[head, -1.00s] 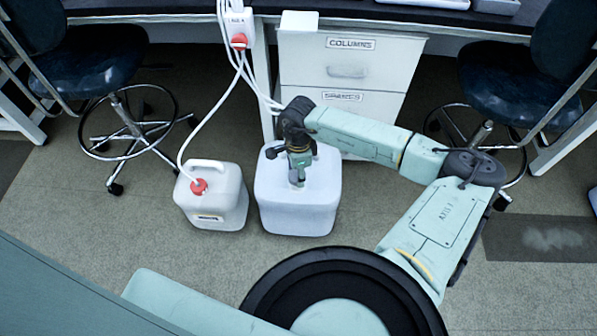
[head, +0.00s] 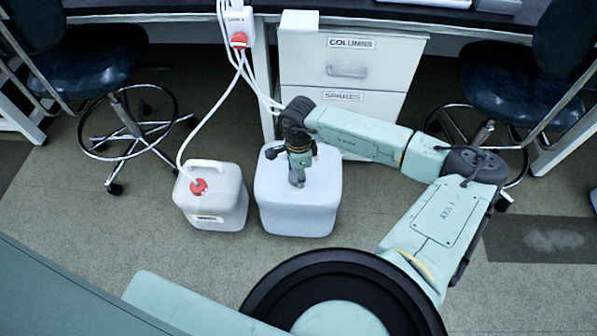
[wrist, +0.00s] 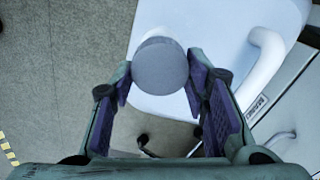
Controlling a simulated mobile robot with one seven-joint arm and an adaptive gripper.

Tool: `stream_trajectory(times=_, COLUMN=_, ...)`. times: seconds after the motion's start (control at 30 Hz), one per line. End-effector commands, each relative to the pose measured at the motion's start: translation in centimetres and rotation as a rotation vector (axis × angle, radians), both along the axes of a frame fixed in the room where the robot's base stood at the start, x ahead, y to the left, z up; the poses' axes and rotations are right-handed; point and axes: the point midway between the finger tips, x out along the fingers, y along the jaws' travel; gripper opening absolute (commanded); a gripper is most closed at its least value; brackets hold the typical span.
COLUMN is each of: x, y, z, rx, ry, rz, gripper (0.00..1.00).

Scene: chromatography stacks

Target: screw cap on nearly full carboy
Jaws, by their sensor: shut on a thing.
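A large pale white carboy (head: 300,218) stands on the floor in the middle of the head view, below my gripper (head: 297,178). The wrist view shows its pale top (wrist: 205,45) and a looped handle (wrist: 265,58). A round grey cap (wrist: 160,66) is between the two purple-padded fingers of my gripper (wrist: 160,82), which is shut on it. The cap is over the left part of the carboy's top in the wrist view.
A smaller white carboy (head: 210,212) with a red cap (head: 198,187) and a white tube (head: 205,122) stands close on the left. Drawers (head: 350,75) are behind. Wheeled chairs stand left (head: 85,70) and right (head: 510,85). Floor is clear in front.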

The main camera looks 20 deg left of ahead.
Motion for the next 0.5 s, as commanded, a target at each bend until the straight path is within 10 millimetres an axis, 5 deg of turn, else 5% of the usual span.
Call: stream_trajectory(times=0.5, x=0.0, y=0.0, z=-1.7, rx=-0.001, ry=0.0, rz=0.0, gripper=0.24)
